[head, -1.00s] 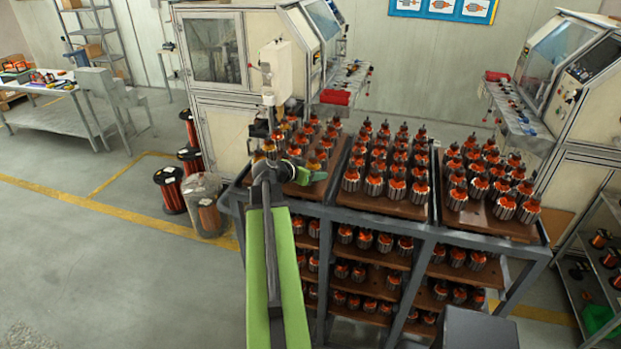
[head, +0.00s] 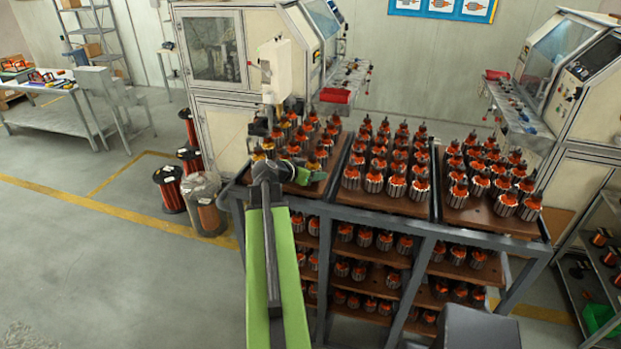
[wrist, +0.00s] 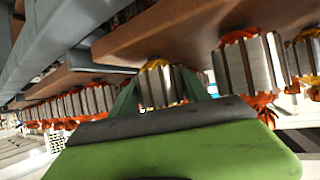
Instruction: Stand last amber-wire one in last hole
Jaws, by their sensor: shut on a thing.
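My gripper (head: 302,173) is at the front edge of the left brown board (head: 312,188) on the rack top, among the standing armatures. In the wrist view, the green fingers of my gripper (wrist: 158,95) are shut on an amber-wire armature (wrist: 157,86), a steel cylinder with yellow-orange winding. Its lower end is hidden behind the gripper body. Other amber-wire armatures (head: 320,157) stand on the same board. My arm and gripper hide the board's front holes, so I cannot tell whether the held armature is in a hole.
A middle board (head: 381,203) and a right board (head: 487,222) carry rows of orange-wire armatures. The grey rack frame (head: 419,275) has lower shelves full of armatures. A winding machine (head: 221,118) stands behind the left board.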

